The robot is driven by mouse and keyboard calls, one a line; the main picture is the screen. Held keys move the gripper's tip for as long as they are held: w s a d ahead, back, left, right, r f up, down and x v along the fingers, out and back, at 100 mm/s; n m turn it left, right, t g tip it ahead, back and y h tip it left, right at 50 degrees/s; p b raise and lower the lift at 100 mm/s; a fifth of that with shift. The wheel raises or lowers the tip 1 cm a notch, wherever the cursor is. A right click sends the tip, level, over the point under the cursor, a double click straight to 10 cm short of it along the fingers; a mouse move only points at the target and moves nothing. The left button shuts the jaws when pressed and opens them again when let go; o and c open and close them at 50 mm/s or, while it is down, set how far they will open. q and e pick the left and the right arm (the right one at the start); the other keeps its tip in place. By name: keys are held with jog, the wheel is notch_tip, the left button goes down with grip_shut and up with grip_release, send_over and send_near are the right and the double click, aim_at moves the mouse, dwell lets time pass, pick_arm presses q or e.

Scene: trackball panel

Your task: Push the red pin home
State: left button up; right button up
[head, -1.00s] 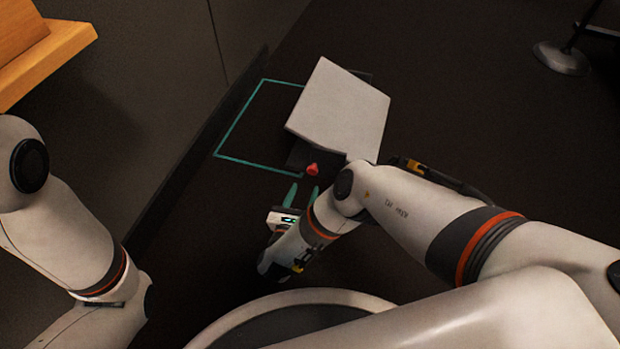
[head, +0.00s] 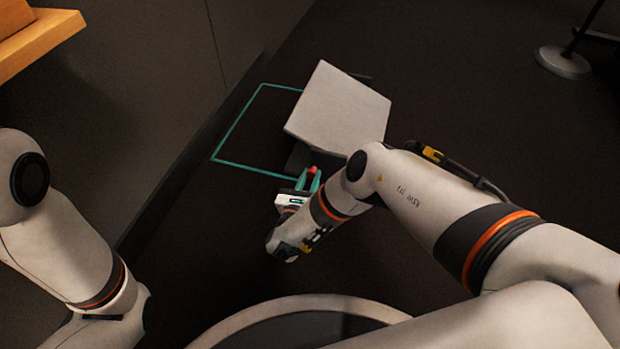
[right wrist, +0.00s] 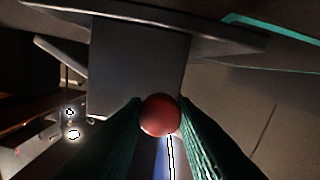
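The red pin (head: 313,170) shows as a small red knob at the near edge of the tilted pale grey panel (head: 338,108), beside a dark part (head: 298,158) under it. In the right wrist view its round red head (right wrist: 160,115) sits between the fingertips. My right gripper (head: 311,178) has green fingers, one on each side of the red head; both appear to touch it. The pin's shaft is hidden behind the head. My left arm is at the left of the head view, but its gripper is out of the picture.
A teal outline (head: 232,132) marks the dark floor left of the panel. A wall (head: 165,100) runs along the left, with a wooden shelf (head: 45,32) at upper left. A round stand base (head: 562,62) is at upper right. The floor between is clear.

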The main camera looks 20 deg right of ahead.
grip_shut()
jog(key=shift+x, duration=1.2)
jog(key=o, duration=0.9)
grip_release()
jog(key=p+v, duration=0.5)
jog(key=v, duration=0.6)
jog(key=shift+w, duration=0.1)
jog(key=shift+s+a+p, duration=0.3)
jog(key=shift+s, duration=0.15)
